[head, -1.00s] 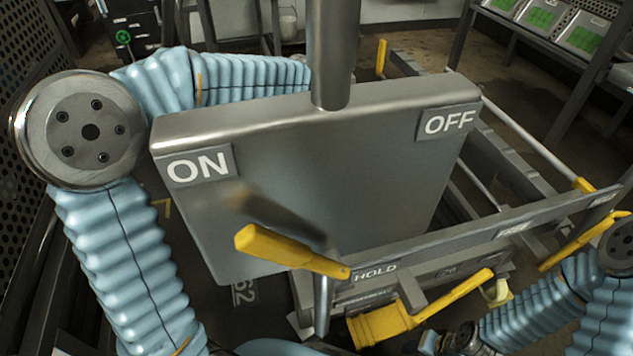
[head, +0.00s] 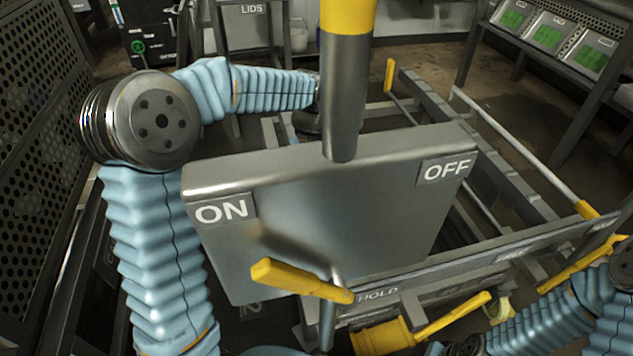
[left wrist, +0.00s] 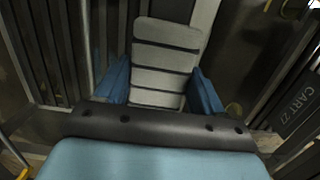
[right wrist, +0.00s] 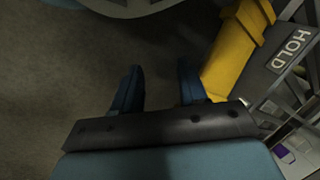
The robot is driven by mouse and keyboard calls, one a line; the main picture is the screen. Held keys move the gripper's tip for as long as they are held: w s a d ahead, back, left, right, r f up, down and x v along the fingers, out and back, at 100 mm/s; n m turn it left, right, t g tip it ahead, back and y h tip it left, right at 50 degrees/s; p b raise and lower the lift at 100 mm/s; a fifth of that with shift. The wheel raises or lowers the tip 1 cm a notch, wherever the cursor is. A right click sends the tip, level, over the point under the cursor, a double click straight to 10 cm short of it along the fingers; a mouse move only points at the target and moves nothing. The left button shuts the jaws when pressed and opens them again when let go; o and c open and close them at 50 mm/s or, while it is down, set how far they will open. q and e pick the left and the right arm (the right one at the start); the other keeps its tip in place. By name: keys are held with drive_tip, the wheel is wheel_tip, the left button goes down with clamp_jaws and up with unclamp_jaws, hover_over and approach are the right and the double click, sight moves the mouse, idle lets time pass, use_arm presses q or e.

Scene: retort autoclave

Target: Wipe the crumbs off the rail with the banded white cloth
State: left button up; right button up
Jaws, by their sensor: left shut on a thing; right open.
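The banded white cloth (left wrist: 166,58), pale with dark stripes, is between the blue fingers of my left gripper (left wrist: 163,92) in the left wrist view. That gripper is shut on it. My right gripper (right wrist: 160,90) is open and empty in the right wrist view, left of a yellow part (right wrist: 232,52) by the HOLD label. Long metal rails (head: 430,115) run behind the box in the head view; I cannot tell which one bears crumbs. No crumbs are discernible.
The grey ON/OFF box (head: 340,215) on its post (head: 346,90) fills the middle of the head view. A yellow-handled lever (head: 300,280) juts out before it. A perforated panel (head: 40,190) stands left. A rack with green-fronted units (head: 555,45) stands back right.

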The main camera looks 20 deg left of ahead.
use_arm(q)
drive_tip(key=shift+w+a+f+p, duration=0.15)
drive_tip(key=shift+w+a+p, duration=0.6)
drive_tip(key=shift+w+a, duration=0.3)
drive_tip(key=shift+w+a+p, duration=0.4)
drive_tip(key=shift+w+p, duration=0.2)
drive_tip(key=shift+w+a+p, duration=0.35)
drive_tip(key=shift+w+p, duration=0.2)
drive_tip(key=shift+w, duration=0.05)
drive_tip(key=shift+w+a, duration=0.3)
drive_tip(key=shift+w, duration=0.1)
wheel_tip(320, 180, up, 6)
drive_tip(key=p, duration=0.5)
drive_tip(key=shift+p, duration=0.4)
